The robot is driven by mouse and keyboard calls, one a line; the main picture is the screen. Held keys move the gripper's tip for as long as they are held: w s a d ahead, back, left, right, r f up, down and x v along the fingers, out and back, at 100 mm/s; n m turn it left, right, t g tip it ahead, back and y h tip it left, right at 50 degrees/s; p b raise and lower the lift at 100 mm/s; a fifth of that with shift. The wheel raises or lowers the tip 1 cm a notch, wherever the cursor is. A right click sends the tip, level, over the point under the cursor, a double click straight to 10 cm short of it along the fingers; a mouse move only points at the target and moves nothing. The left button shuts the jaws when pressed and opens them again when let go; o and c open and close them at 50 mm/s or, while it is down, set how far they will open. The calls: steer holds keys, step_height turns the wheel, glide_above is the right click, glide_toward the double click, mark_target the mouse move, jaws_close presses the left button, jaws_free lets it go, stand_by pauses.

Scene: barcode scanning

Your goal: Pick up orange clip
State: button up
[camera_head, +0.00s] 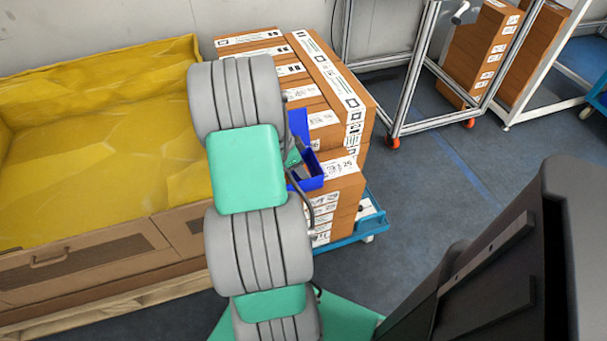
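I see no orange clip in the head view. My arm, with grey ribbed and green links, runs up the middle of the picture and covers what lies behind it.
Stacked labelled cardboard boxes (346,99) stand on a blue pallet base (371,226) behind my arm. A large crate with a yellow lining (95,150) fills the left. A metal wheeled frame (417,75) stands at the back right. The floor (440,190) right of the boxes is clear.

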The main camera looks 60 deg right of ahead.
mark_target(307, 169)
steer(key=shift+f, duration=0.1)
steer(key=shift+c, duration=0.4)
steer(key=c, duration=1)
steer(key=shift+r, duration=0.35)
step_height(307, 169, up, 3)
steer(key=shift+f+p, duration=0.15)
steer(key=shift+p, duration=0.4)
steer(key=w+a+r+p, duration=0.2)
steer(key=a+r, duration=0.7)
steer(key=a, duration=0.4)
steer(key=shift+w+a+r, duration=0.3)
steer(key=shift+a, duration=0.05)
